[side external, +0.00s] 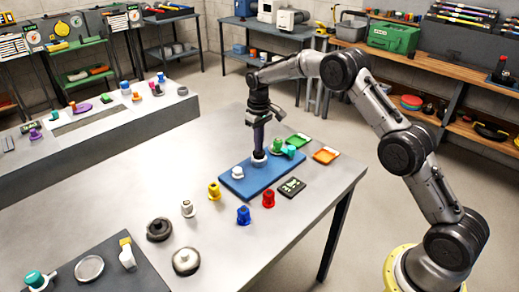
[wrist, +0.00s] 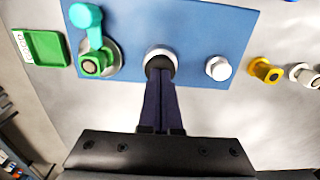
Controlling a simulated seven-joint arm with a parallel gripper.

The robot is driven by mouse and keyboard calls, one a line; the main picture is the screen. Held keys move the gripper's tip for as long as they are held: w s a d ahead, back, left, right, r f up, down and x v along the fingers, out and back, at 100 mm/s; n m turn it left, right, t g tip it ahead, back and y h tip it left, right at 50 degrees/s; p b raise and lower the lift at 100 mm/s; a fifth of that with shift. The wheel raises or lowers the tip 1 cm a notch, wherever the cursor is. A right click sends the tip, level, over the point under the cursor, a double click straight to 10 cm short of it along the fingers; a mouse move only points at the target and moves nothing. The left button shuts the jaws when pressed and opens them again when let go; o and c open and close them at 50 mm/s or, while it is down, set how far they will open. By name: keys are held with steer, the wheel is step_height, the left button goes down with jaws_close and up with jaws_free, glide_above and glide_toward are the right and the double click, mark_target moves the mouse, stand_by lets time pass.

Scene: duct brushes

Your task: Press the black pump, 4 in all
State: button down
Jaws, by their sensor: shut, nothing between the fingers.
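A blue board (side external: 258,181) lies on the metal table and also fills the upper part of the wrist view (wrist: 215,28). On it stands a round silver collar (wrist: 161,51) with a dark centre, which I take for the black pump; my fingers hide much of it. My gripper (wrist: 160,76) is shut and empty, with its fingertips at this dark centre. In the side view my gripper (side external: 258,152) points straight down over the same spot. I cannot tell whether the tips touch the pump or how far it is pressed.
A white knob (side external: 238,172) and a green fitting with a teal lever (wrist: 88,27) flank the pump on the board. Yellow (side external: 214,191), red (side external: 268,199) and blue (side external: 243,215) pieces stand nearby. Green and orange trays (side external: 326,155) lie by the table's far edge.

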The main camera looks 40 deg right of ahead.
steer(key=shift+f, duration=0.55)
steer(key=shift+r, duration=1.15)
steer(key=shift+f, duration=0.15)
steer(key=shift+f, duration=1)
steer(key=shift+r, duration=1.15)
step_height(320, 180, up, 6)
